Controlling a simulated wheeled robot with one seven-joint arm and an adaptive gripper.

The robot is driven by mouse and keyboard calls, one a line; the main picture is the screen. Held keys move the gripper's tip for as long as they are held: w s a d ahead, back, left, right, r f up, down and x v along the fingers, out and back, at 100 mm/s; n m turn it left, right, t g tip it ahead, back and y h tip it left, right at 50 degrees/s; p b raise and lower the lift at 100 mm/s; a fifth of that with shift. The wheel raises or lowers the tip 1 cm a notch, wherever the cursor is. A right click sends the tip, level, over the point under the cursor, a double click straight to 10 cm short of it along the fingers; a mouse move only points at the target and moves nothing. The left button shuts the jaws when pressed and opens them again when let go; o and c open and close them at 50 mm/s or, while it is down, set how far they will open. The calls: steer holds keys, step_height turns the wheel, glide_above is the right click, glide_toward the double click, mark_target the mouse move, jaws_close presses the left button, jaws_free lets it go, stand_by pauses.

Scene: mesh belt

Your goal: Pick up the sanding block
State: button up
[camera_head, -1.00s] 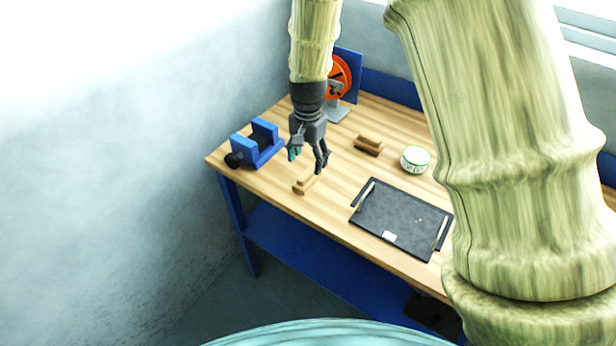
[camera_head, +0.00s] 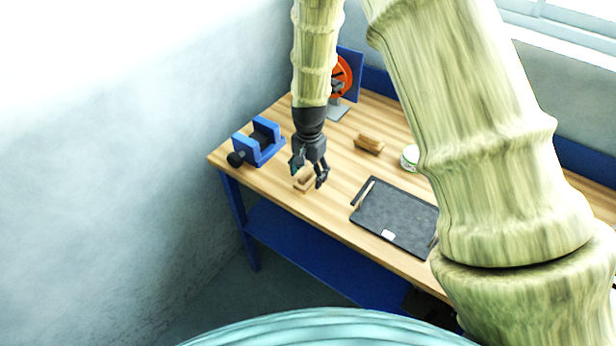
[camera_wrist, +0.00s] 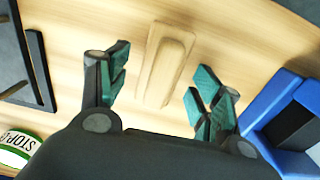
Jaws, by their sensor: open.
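A light wooden sanding block (camera_head: 303,183) with a narrower raised grip lies on the bench near its front left edge. It also shows in the wrist view (camera_wrist: 165,65), lying between the lines of my fingers and beyond their tips. My gripper (camera_head: 308,177) is open, pointing down over the block, its fingers partly covering it in the head view. In the wrist view the two teal-padded fingers (camera_wrist: 163,88) stand apart on either side, with nothing between them touching. A second, browner wooden block (camera_head: 369,144) of similar shape lies further back to the right.
A blue vise (camera_head: 258,143) stands left of my gripper, close to one finger in the wrist view. A black tray (camera_head: 395,218) lies to the right. A white-green tin (camera_head: 409,158) is partly hidden by my arm. An orange disc machine (camera_head: 341,76) stands behind.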

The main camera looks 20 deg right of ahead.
mark_target(309, 172)
steer(key=shift+c, duration=0.2)
steer(key=c, duration=1.2)
steer(key=shift+w+r, duration=0.1)
steer(key=shift+r, duration=0.05)
steer(key=shift+r+b, duration=0.9)
steer(key=shift+r, duration=0.4)
steer(key=shift+s+r, duration=0.25)
steer(key=shift+s, duration=0.05)
steer(key=s+a+b, duration=0.1)
steer(key=s, duration=0.4)
steer(key=s+a+r+b, duration=0.1)
steer(key=s+b, duration=0.1)
steer(key=s, duration=0.3)
steer(key=s+a+b, duration=0.1)
steer(key=s+b, duration=0.1)
steer(key=s, duration=0.3)
steer(key=shift+s+r, duration=0.1)
steer(key=shift+r, duration=0.2)
